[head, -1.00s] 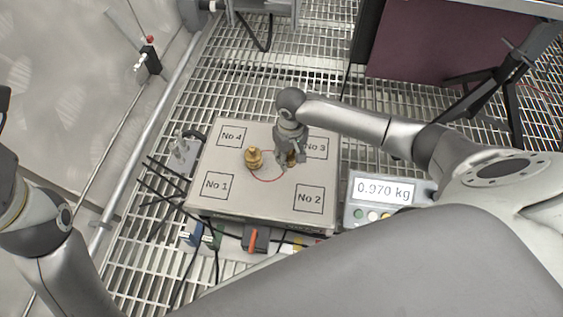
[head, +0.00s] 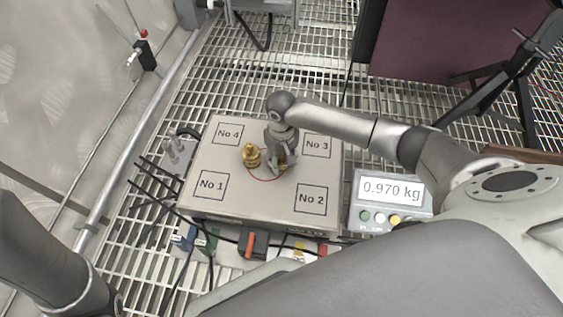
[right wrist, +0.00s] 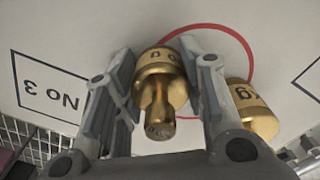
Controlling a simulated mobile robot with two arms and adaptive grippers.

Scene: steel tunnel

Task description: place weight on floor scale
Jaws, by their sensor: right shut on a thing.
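The floor scale (head: 240,200) is a flat, light plate with corner squares No 1 to No 4 and a red circle at its middle. One brass weight (head: 251,157) stands on it at the circle's left side; it also shows in the right wrist view (right wrist: 255,110). My right gripper (head: 281,166) is shut on a second brass weight (right wrist: 160,80), inside or over the circle, beside the first weight with a small gap. I cannot tell if the held weight touches the plate. The display (head: 391,189) reads 0.970 kg. My left gripper is out of view.
A metal grating (head: 140,240) surrounds the scale. Black cables and small boxes, one with an orange part (head: 250,245), lie along its front edge. A pipe rail (head: 135,140) runs at the left. A dark red panel (head: 440,45) stands at the back right.

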